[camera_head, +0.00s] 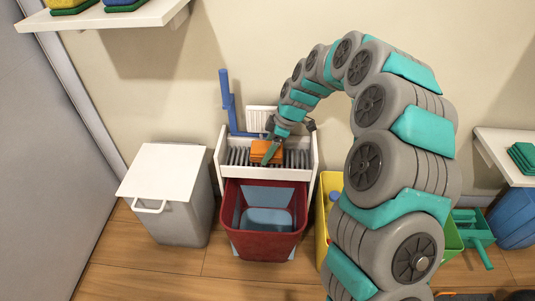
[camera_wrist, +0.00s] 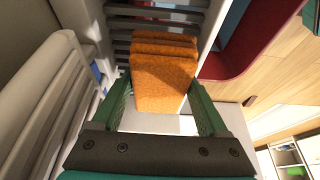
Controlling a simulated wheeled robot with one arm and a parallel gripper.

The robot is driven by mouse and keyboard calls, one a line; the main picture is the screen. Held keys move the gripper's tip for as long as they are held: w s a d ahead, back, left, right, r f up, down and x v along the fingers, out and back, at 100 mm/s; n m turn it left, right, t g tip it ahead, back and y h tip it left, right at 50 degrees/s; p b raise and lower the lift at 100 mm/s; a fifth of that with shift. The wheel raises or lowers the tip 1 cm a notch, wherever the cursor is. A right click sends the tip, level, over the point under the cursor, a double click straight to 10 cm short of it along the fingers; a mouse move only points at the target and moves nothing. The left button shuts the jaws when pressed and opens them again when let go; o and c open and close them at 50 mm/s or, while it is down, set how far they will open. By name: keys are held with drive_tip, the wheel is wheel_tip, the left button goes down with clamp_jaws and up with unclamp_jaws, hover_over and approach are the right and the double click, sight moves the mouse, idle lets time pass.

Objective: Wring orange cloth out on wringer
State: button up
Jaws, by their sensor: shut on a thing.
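The orange cloth (camera_head: 265,152) is folded in layers and is at the grey slats of the wringer (camera_head: 299,158), a white-framed unit with a blue lever (camera_head: 228,100) standing up at its left. I cannot tell whether the cloth rests on the slats or is just above them. My gripper (camera_head: 270,150) reaches down from behind and is shut on the cloth. In the wrist view the cloth (camera_wrist: 165,85) sits between the two green fingers of my gripper (camera_wrist: 160,92), with grey slats (camera_wrist: 150,14) beyond it.
A red bucket (camera_head: 265,242) stands below the wringer. A grey bin with a white lid (camera_head: 165,172) is at its left, and a yellow container (camera_head: 324,205) at its right. Shelves (camera_head: 110,18) hold sponges.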

drive_tip(key=shift+r, duration=3.45)
drive_tip(key=shift+s+r+b, duration=0.15)
drive_tip(key=shift+s+b, duration=0.15)
drive_tip(key=shift+s, duration=1)
drive_tip(key=s+r+b, duration=0.1)
drive_tip(key=s+b, duration=0.1)
drive_tip(key=s, duration=0.7)
drive_tip(key=shift+s+a+r, duration=0.15)
drive_tip(key=shift+a+r, duration=0.05)
drive_tip(key=shift+r, duration=0.15)
